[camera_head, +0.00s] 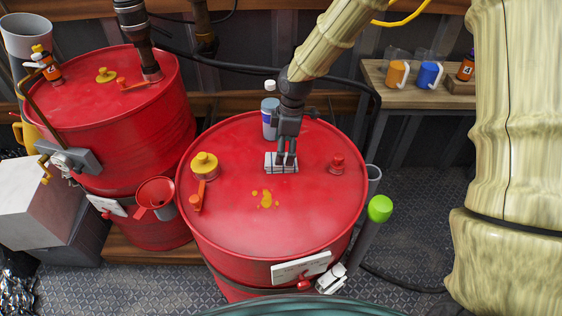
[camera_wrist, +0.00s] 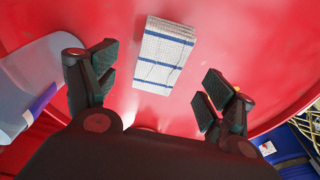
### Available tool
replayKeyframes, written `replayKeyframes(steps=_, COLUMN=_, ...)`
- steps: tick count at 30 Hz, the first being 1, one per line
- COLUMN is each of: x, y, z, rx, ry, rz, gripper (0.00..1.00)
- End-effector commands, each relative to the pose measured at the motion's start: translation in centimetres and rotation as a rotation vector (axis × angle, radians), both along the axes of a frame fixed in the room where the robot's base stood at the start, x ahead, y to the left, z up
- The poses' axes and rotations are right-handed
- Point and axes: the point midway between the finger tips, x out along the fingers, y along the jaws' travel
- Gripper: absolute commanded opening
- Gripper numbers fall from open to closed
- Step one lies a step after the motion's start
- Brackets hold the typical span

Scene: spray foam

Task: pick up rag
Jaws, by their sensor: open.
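The rag is a folded white cloth with dark blue stripes. It lies flat on top of the front red drum (camera_head: 270,215), towards the drum's far side. In the head view the rag (camera_head: 272,166) shows beneath and around my fingertips. In the wrist view the whole rag (camera_wrist: 163,55) shows between and beyond my two fingers, and neither finger appears to touch it. My gripper (camera_head: 286,155) is open and points down over the rag. In the wrist view my gripper (camera_wrist: 160,85) has its fingers spread wide with nothing between the pads.
A spray bottle (camera_head: 269,118) stands close by my gripper at the drum's far edge. A yellow cap (camera_head: 204,165), a red cap (camera_head: 337,164) and orange spots (camera_head: 265,198) are on the drum top. Another red drum (camera_head: 120,130) stands at the left. The drum top's front is clear.

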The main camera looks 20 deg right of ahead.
Motion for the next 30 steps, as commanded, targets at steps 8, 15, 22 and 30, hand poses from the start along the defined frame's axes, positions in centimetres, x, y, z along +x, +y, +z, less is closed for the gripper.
replayKeyframes(steps=8, x=-0.2, y=0.4, z=-2.9, rx=-0.002, ry=0.003, rz=0.000, gripper=0.83)
replayKeyframes(steps=15, x=-0.1, y=0.6, z=-4.2, rx=-0.001, ry=0.000, rz=0.000, gripper=0.83)
replayKeyframes(steps=22, x=-0.1, y=0.6, z=-4.3, rx=-0.001, ry=-0.001, rz=0.000, gripper=0.83)
replayKeyframes(steps=30, x=0.0, y=0.6, z=-4.2, rx=-0.001, ry=-0.001, rz=0.000, gripper=0.38)
